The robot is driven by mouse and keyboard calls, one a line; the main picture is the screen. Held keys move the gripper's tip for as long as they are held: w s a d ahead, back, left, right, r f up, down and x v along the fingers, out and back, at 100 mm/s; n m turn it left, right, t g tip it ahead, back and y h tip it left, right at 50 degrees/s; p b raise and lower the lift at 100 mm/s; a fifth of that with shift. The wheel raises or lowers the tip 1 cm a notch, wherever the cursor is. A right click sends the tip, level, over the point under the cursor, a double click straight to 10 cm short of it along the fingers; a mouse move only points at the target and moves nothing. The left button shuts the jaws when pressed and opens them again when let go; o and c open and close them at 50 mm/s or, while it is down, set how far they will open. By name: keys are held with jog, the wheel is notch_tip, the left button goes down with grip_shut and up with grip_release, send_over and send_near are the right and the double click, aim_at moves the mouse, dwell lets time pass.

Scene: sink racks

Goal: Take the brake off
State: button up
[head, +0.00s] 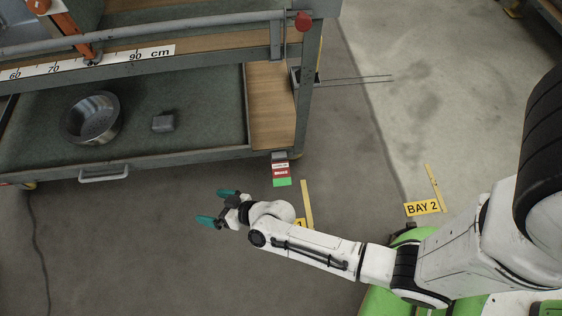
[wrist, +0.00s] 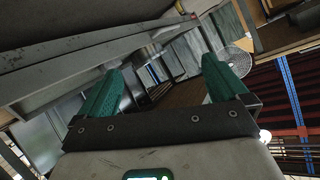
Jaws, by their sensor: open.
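The brake tab (head: 281,170) sticks out below the front right corner of the workbench (head: 185,160) in the head view. It has a small white strip with lettering, a red band reading BRAKE and a green end. My gripper (head: 213,206) is open and empty, with teal fingers pointing left. It is in front of the bench, to the left of and nearer than the tab, and apart from it. In the wrist view the open fingers (wrist: 163,78) frame a blurred background. I cannot make out the brake tab there.
A metal bowl (head: 91,118) and a small grey block (head: 163,122) lie on the bench's lower shelf. A handle (head: 104,175) is on its front edge. Yellow BAY 2 marking (head: 422,208) is on the floor. The floor left of my gripper is clear except for a cable (head: 37,235).

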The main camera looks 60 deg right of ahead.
notch_tip(320, 180, down, 8)
jog(key=d+m+t+h+b, duration=0.2)
jog(key=d+m+h+b, duration=0.1)
jog(key=m+g+h+b, duration=0.5)
jog(key=h+b, duration=0.4)
jog(key=h, duration=0.6)
send_near(282, 177)
jog(key=t, duration=0.1)
jog(key=shift+m, duration=0.4)
jog(key=x, duration=0.3)
jog(key=b+x, duration=0.1)
jog(key=x, duration=0.6)
jog(key=shift+d+f+b, duration=0.25)
jog(key=shift+f+b, duration=0.05)
jog(key=shift+f, duration=0.05)
jog(key=shift+c, duration=0.3)
jog(key=shift+r, duration=0.1)
jog(key=c, duration=1.4)
